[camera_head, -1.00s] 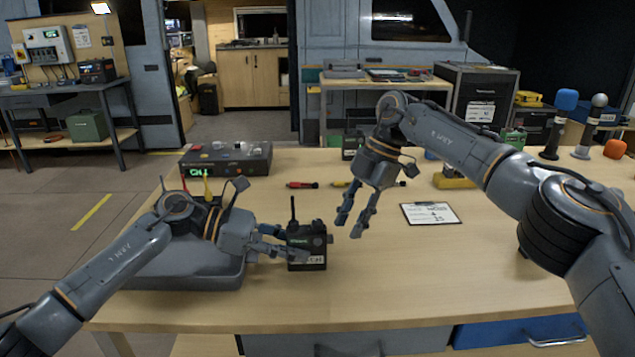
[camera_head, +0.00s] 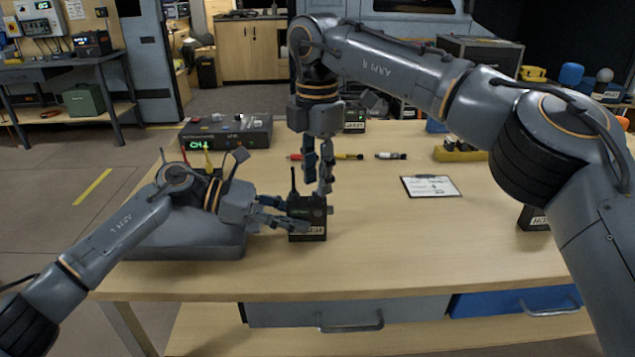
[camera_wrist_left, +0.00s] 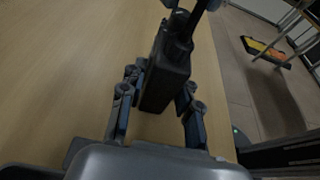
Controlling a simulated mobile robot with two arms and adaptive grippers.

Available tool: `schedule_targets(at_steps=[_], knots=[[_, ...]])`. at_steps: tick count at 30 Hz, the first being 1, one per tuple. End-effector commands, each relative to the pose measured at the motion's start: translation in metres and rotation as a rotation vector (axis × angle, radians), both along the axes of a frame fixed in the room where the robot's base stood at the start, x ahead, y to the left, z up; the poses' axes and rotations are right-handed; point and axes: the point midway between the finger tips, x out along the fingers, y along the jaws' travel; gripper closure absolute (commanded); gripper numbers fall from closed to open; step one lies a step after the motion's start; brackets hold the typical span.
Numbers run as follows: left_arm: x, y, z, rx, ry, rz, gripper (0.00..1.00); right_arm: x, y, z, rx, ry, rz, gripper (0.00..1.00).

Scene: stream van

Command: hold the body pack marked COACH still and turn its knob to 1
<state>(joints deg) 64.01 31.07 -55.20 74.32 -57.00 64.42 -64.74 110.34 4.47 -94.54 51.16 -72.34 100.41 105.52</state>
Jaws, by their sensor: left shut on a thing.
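A dark body pack (camera_head: 309,226) with an upright antenna stands on the table. Its pale label is partly readable at most, and I cannot make out the word COACH. My left gripper (camera_head: 291,217) is shut on the pack's body from the left. In the left wrist view, the pack (camera_wrist_left: 168,82) sits between the fingers of my left gripper (camera_wrist_left: 156,100). My right gripper (camera_head: 319,187) points down at the pack's top, beside the antenna. Its fingers hide the top, so the knob and its setting are not clear. I cannot tell whether they touch it.
Markers (camera_head: 391,156) and a clipboard (camera_head: 430,186) lie farther back and right. Another dark pack (camera_head: 534,218) stands partly behind my right arm. The front right tabletop is clear.

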Motion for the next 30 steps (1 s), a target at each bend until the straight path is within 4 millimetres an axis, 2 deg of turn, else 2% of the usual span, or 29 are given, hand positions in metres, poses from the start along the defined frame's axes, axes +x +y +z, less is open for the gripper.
schedule_targets(at_steps=[8,21,30], knots=[[0.0,0.001,-0.001,0.001,0.001,0.001,1.0,-0.001,0.0,-0.022,0.001,0.002,-0.006,0.69],[0.0,0.001,-0.001,0.001,0.001,0.001,1.0,0.0,0.0,-0.021,0.001,0.001,-0.662,0.69],[0.0,0.001,-0.001,0.001,0.001,0.001,1.0,0.0,0.0,-0.021,0.0,-0.001,-1.011,0.69]])
